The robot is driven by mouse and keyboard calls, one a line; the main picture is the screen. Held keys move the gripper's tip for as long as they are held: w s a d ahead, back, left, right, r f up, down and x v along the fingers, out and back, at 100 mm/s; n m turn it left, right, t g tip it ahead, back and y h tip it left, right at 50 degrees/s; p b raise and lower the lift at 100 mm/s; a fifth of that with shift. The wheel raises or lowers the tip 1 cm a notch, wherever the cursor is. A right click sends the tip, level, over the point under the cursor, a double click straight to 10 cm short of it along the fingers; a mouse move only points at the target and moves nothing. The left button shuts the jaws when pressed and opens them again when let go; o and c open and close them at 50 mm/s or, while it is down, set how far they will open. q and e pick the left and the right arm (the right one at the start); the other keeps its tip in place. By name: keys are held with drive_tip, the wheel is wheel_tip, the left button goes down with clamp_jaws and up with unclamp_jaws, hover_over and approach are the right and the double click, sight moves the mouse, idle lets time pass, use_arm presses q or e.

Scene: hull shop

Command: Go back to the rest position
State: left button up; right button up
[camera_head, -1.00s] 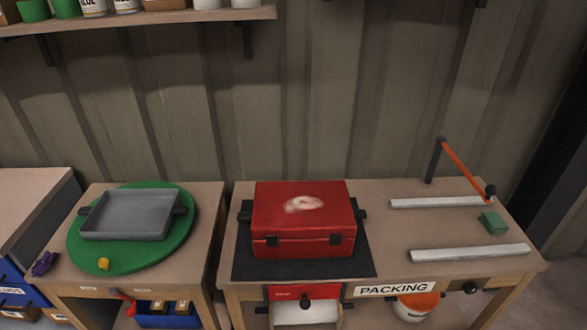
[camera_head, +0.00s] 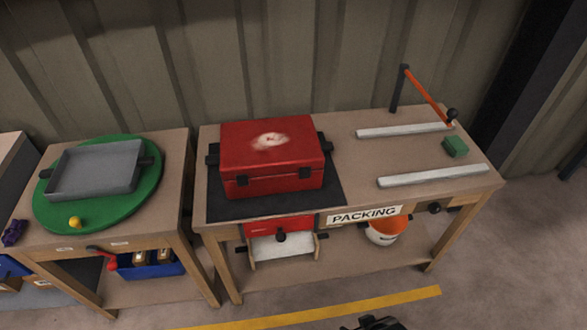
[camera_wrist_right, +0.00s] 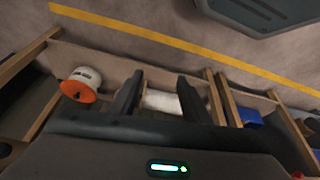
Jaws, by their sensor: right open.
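My right gripper (camera_wrist_right: 160,88) is open in the right wrist view, with its two dark fingers apart and nothing between them. Beyond the fingers, a white object (camera_wrist_right: 161,101) shows under the bench. A small dark part at the bottom edge of the head view may be mine, but too little shows to tell. My left gripper is in neither view.
A closed red case (camera_head: 271,160) sits on a black mat (camera_head: 220,208) on the packing bench (camera_head: 360,165). A grey tray (camera_head: 95,170) rests on a green disc (camera_head: 130,208) at left. An orange-and-white bucket (camera_head: 384,231) stands below. Floor beyond the yellow line (camera_head: 330,309) looks clear.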

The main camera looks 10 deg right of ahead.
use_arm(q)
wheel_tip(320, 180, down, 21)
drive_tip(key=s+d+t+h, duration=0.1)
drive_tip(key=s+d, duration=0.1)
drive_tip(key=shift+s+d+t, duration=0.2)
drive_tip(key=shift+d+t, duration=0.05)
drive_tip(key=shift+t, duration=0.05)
use_arm(e)
wheel_tip(320, 180, down, 21)
drive_tip(key=s+a+t+y, duration=0.1)
drive_tip(key=s+a, duration=0.1)
drive_tip(key=shift+s+a+t, duration=0.2)
drive_tip(key=shift+a+t, duration=0.05)
drive_tip(key=shift+t, duration=0.05)
